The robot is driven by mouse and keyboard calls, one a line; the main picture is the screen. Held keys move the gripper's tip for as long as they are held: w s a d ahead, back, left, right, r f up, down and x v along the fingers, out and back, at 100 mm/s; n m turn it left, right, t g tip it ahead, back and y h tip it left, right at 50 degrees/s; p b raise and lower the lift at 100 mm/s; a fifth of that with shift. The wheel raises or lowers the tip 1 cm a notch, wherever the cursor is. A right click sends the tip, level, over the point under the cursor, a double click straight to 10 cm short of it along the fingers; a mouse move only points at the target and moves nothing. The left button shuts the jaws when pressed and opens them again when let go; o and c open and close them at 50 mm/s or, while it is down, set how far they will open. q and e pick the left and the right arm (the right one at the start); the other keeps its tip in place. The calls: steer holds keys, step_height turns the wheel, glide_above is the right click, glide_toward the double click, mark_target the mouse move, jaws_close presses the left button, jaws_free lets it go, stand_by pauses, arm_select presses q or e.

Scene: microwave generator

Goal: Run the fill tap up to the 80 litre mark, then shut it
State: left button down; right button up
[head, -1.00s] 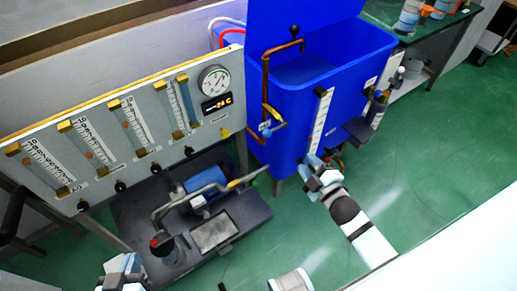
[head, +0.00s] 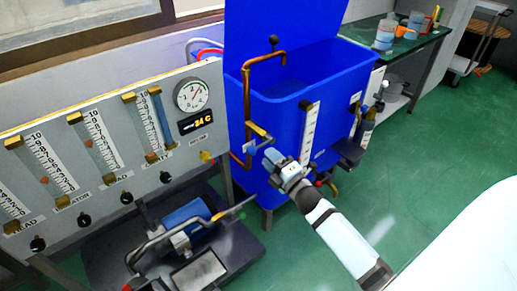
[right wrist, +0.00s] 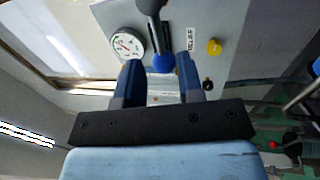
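The blue tank (head: 285,110) stands at the centre of the head view, with a copper fill pipe (head: 247,100) on its left side. A tap with a yellow lever (head: 258,131) sits on that pipe. A white level scale (head: 310,132) runs down the tank front; its numbers and any water level are too small to read. My right gripper (head: 273,160) is just below and right of the tap, left of the scale. In the right wrist view its two blue fingers (right wrist: 160,82) are apart. A blue rounded end on a dark stem (right wrist: 163,63) shows beyond the gap. My left gripper is out of view.
A pump (head: 187,222) sits on a dark base below. A green-topped bench (head: 390,40) is back right. Green floor (head: 440,150) is clear at right.

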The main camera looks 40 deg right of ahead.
mark_target(259, 146)
steer(key=shift+x, duration=2.7)
steer(key=shift+f, duration=0.1)
jaws_close()
